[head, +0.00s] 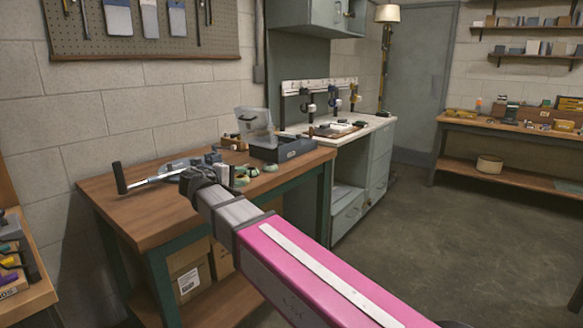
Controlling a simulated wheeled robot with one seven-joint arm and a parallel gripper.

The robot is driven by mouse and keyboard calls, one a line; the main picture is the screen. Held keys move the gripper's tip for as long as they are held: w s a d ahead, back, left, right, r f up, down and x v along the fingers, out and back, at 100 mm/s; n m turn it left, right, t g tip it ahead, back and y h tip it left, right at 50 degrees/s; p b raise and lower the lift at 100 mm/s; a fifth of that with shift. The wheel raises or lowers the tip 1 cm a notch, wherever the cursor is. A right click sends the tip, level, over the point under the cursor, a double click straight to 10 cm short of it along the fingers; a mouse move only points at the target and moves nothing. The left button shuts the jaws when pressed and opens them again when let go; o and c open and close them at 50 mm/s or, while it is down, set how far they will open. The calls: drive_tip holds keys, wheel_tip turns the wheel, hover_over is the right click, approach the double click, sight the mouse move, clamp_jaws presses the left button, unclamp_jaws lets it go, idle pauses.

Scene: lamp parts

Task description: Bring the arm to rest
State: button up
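My arm, pink and grey, reaches from the lower right towards the wooden workbench (150,222). Its dark far end, with my gripper (197,180), shows over the workbench's middle. The fingers are not clear, so I cannot tell whether they are open, shut or holding something. A silver rod with a black crosspiece (120,178) shows at the left of the workbench, beside a grey tool-like shape (174,167). I cannot tell whether these touch my gripper.
A dark blue-grey bin (284,149) and a tilted clear container (255,127) sit at the workbench's back right. A white-topped cabinet (368,124) stands beyond. Cardboard boxes (188,278) sit below the workbench. Another bench (520,130) stands far right. The floor between is clear.

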drive_tip(key=d+f+m+g+y, duration=0.3)
drive_tip(key=d+f+g, duration=0.4)
drive_tip(key=d+f, duration=1.5)
drive_tip(key=s+d+f+m+g+y, duration=0.2)
drive_tip(key=s+d+f+m+y, duration=0.1)
drive_tip(key=s+d+f, duration=0.2)
drive_tip(key=s+d+f+m+g+y, duration=0.2)
drive_tip(key=s+d+f+m+y, duration=0.2)
drive_tip(key=d+f, duration=0.5)
drive_tip(key=shift+s+d+f+g+y, duration=0.15)
drive_tip(key=shift+s+f+g+y, duration=0.2)
drive_tip(key=shift+s+f, duration=0.45)
